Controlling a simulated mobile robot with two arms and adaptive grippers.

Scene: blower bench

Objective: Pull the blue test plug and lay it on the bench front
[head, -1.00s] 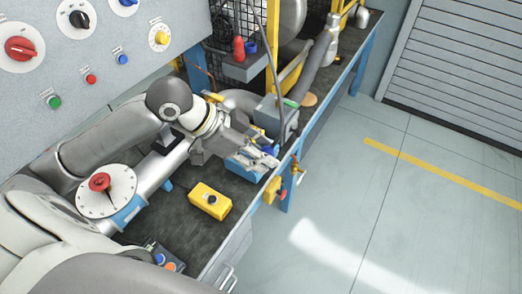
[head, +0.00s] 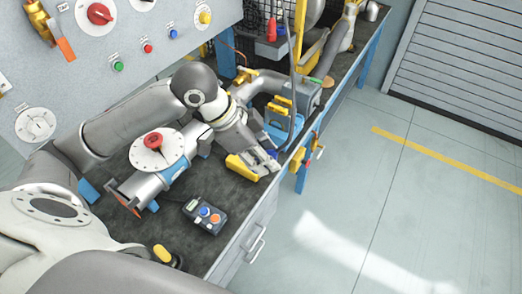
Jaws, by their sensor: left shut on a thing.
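My left gripper (head: 264,161) is shut on the blue test plug (head: 272,154), of which only a small blue part shows beside the fingers. It holds the plug over the bench front (head: 240,200), close to the front edge. The blower (head: 297,93), on a blue base (head: 283,135), stands behind the gripper. My right gripper is not in view.
A pipe piece with a white dial and red knob (head: 153,141) lies left of the gripper. A black control box (head: 205,214) with blue and orange buttons sits nearer. A grey cable (head: 292,70) hangs by the blower. Floor right of the bench is clear.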

